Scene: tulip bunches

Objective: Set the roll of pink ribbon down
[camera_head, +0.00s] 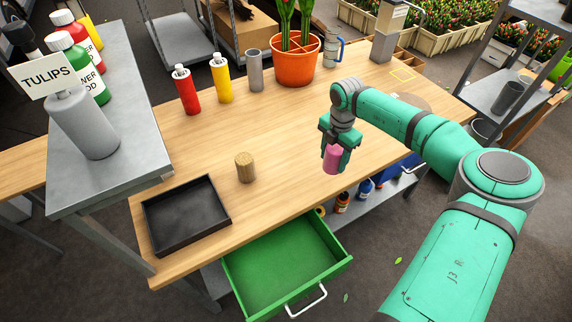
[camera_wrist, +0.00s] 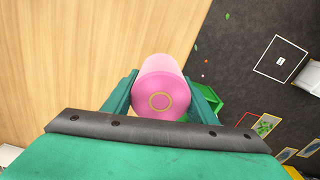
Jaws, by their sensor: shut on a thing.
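The roll of pink ribbon (camera_head: 333,158) is held upright between the fingers of my gripper (camera_head: 336,160), near the front edge of the wooden table (camera_head: 300,170). In the wrist view the roll (camera_wrist: 160,98) sits between both green fingers, its round end with a tan ring facing the camera. My gripper (camera_wrist: 160,100) is shut on it. Wood lies to the left of the roll in that view and dark floor to the right. I cannot tell exactly how high the roll is above the tabletop.
A black tray (camera_head: 223,216) and a tan cylinder (camera_head: 245,168) stand to the left. An open green drawer (camera_head: 340,262) juts from the table's front. Red (camera_head: 186,92) and yellow (camera_head: 222,80) bottles, a grey cylinder (camera_head: 255,72) and an orange pot (camera_head: 296,66) stand behind. The table's middle is clear.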

